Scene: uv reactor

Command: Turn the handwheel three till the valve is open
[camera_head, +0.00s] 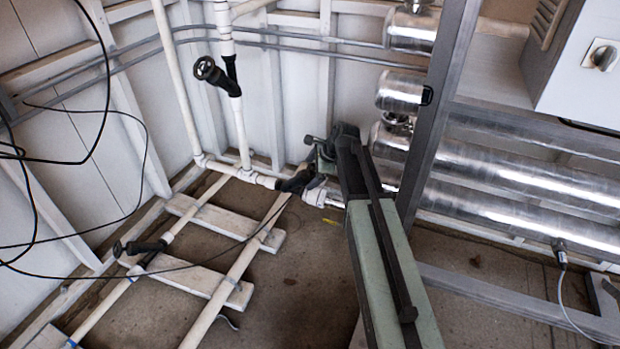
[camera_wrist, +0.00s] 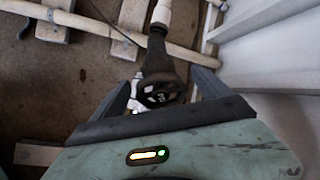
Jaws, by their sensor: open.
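In the wrist view a black valve handwheel (camera_wrist: 160,94) sits between the two fingers of my gripper (camera_wrist: 161,82), which is open. The black valve body (camera_wrist: 157,60) runs up from the wheel to a white pipe. In the head view my gripper (camera_head: 318,150) is over a black valve (camera_head: 296,183) on the low white pipework; its wheel is largely hidden there. I cannot tell whether the fingers touch the wheel rim. No number is readable on any wheel.
Another black handwheel (camera_head: 207,70) stands on the upright pipe at upper left. A further one (camera_head: 121,249) is at the lower-left pipe. Silver cylinders (camera_head: 490,200) and a grey metal post (camera_head: 437,105) stand right of my arm. Black cables (camera_head: 105,85) hang at left.

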